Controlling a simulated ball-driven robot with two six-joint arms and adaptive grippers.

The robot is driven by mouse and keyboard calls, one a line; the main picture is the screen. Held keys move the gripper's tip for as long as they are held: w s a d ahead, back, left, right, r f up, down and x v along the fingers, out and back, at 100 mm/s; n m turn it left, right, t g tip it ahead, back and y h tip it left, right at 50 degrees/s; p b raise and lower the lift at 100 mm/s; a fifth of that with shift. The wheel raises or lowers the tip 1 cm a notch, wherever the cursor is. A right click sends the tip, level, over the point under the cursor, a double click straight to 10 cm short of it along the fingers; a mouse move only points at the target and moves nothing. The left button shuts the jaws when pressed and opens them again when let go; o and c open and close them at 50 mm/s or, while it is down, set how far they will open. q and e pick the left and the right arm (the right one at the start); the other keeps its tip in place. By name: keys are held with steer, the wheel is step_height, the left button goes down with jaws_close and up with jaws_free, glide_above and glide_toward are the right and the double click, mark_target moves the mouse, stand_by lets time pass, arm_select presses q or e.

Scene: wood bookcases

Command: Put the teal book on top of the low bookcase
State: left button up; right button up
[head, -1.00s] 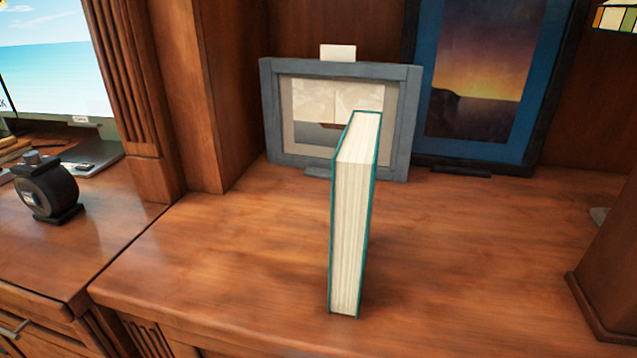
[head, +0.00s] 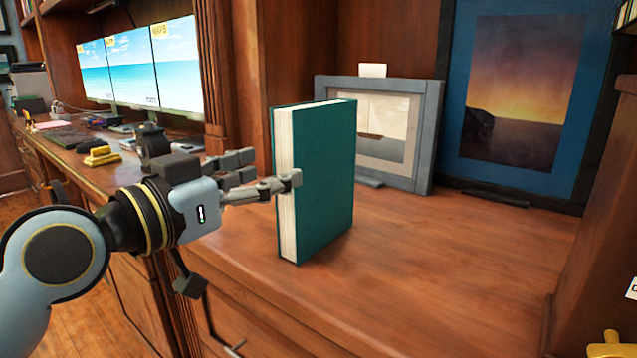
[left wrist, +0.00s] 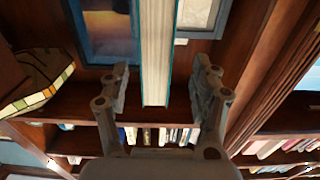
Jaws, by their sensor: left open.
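The teal book (head: 328,180) stands upright on the low bookcase's wooden top (head: 430,270), its teal cover and pale page edge showing in the head view. My left gripper (head: 270,178) comes in from the left, at the book's page edge, with its fingers open. In the left wrist view the book (left wrist: 157,50) stands between the two spread fingers of my left gripper (left wrist: 160,95), with gaps on both sides. I see no contact there. My right gripper is not in view.
A grey-framed picture (head: 432,130) and a blue-framed sunset picture (head: 520,90) lean at the back. Monitors (head: 140,65) and small items stand on the desk at left. The wooden top right of the book is clear.

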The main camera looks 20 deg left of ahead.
mark_target(314, 157)
arm_select(q)
steer(key=b+x, duration=0.1)
steer(key=x, duration=0.8)
steer(key=shift+w+d+f+b, duration=0.2)
steer(key=shift+w+d+b, duration=0.1)
steer(key=shift+d+b, duration=0.05)
jaws_close()
steer(key=shift+r, duration=0.15)
